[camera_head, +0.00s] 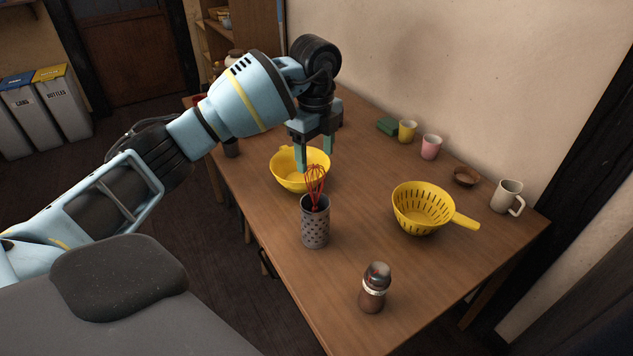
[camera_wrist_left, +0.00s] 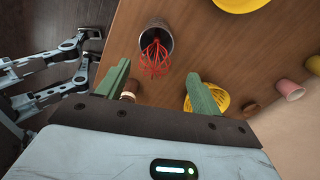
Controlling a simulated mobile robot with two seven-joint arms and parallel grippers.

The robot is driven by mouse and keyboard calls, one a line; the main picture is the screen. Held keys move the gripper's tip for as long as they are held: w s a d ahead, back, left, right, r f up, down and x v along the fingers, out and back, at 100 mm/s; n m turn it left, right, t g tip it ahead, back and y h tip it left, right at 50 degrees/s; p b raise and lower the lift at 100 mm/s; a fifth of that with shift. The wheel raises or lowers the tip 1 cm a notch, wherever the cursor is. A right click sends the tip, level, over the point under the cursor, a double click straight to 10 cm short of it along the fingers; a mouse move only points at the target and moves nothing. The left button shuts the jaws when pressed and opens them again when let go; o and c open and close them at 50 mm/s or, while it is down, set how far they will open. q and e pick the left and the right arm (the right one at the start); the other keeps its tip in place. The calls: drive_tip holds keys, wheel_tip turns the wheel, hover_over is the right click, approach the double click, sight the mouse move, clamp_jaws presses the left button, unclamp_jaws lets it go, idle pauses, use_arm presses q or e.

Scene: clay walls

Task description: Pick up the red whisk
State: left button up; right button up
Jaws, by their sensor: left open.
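The red whisk (camera_head: 316,183) stands wire end up in a grey perforated holder (camera_head: 315,228) on the wooden table. Its handle is mostly hidden inside the holder. In the left wrist view the whisk (camera_wrist_left: 156,58) shows beyond the fingers, with its loops spread above the holder (camera_wrist_left: 154,30). My left gripper (camera_head: 314,156) points down with its green fingers apart and nothing between them. In the left wrist view the open fingers (camera_wrist_left: 160,82) also show.
A yellow bowl (camera_head: 287,178) is close behind the holder. A yellow colander (camera_head: 412,222) stands right, a dark shaker (camera_head: 373,290) in front. A yellow cup (camera_head: 407,131), pink cup (camera_head: 431,147), brown bowl (camera_head: 466,177) and mug (camera_head: 507,197) line the wall side. Table between is clear.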

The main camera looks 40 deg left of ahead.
sight(315, 180)
use_arm(q)
drive_tip(key=shift+s+r, duration=0.1)
drive_tip(key=shift+s+d, duration=0.1)
drive_tip(key=shift+f, duration=1.3)
drive_tip(key=shift+s+f, duration=0.2)
drive_tip(key=shift+f, duration=2.4)
drive_tip(key=shift+d, duration=0.1)
drive_tip(key=c, duration=1.1)
drive_tip(key=shift+r, duration=0.1)
use_arm(e)
drive_tip(key=shift+s+d, duration=0.1)
drive_tip(key=shift+s, duration=0.25)
